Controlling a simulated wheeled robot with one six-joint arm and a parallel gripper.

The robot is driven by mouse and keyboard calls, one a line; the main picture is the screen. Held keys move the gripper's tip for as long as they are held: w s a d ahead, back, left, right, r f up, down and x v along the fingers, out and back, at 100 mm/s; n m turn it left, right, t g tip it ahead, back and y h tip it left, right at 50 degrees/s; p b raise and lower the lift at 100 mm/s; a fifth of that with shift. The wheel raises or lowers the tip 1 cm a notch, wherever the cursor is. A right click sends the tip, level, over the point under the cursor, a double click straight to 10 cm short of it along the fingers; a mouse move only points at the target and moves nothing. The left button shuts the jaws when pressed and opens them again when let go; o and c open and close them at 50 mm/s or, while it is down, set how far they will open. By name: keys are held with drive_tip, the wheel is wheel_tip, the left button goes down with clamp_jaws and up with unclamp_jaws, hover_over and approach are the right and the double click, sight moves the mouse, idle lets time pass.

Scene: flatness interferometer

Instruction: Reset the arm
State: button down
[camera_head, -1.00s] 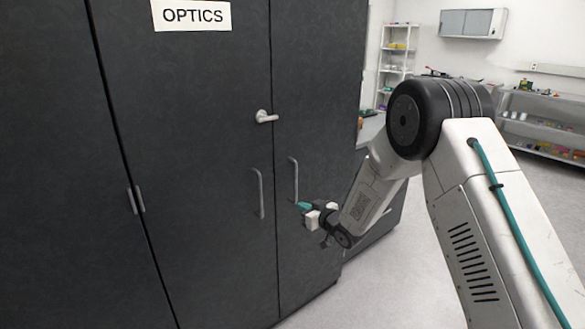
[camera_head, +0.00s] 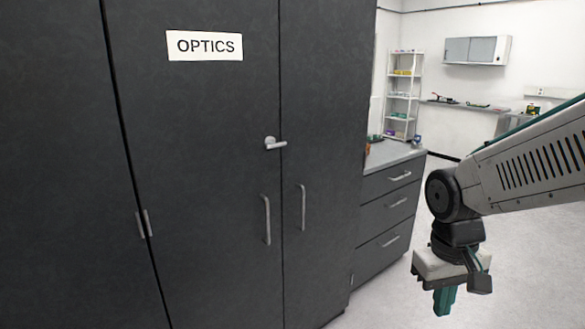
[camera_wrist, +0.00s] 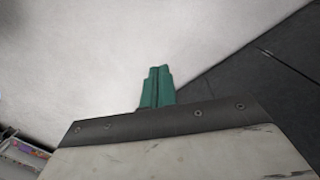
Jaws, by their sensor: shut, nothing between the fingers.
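My gripper (camera_head: 444,301) hangs at the lower right of the head view with its green fingers pointing down. The fingers are together with nothing between them. In the wrist view the closed green fingers (camera_wrist: 157,87) stand out against the pale floor. My gripper is clear of the dark cabinet (camera_head: 215,110), to the right of it and of the drawer unit, touching nothing that I can see. My arm comes in from the right edge of the head view.
The tall cabinet has an OPTICS label (camera_head: 204,45), a lever handle (camera_head: 275,143) and two bar handles; its doors look closed. A drawer unit (camera_head: 385,215) stands beside it. Shelves (camera_head: 403,95) and a wall cabinet (camera_head: 475,50) are farther back. Pale floor (camera_head: 390,290) around my gripper is free.

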drive_tip(key=s+r+t, duration=0.1)
drive_tip(key=s+r, duration=0.2)
drive_tip(key=s, duration=0.3)
drive_tip(key=s+r+m+y, duration=0.1)
drive_tip(key=s+r, duration=0.3)
drive_tip(key=s, duration=0.3)
drive_tip(key=shift+d+r+t, duration=0.3)
drive_tip(key=shift+d+t, duration=0.05)
drive_tip(key=shift+t, duration=0.05)
drive_tip(key=c, duration=2.1)
unclamp_jaws()
drive_tip(key=shift+c, duration=0.2)
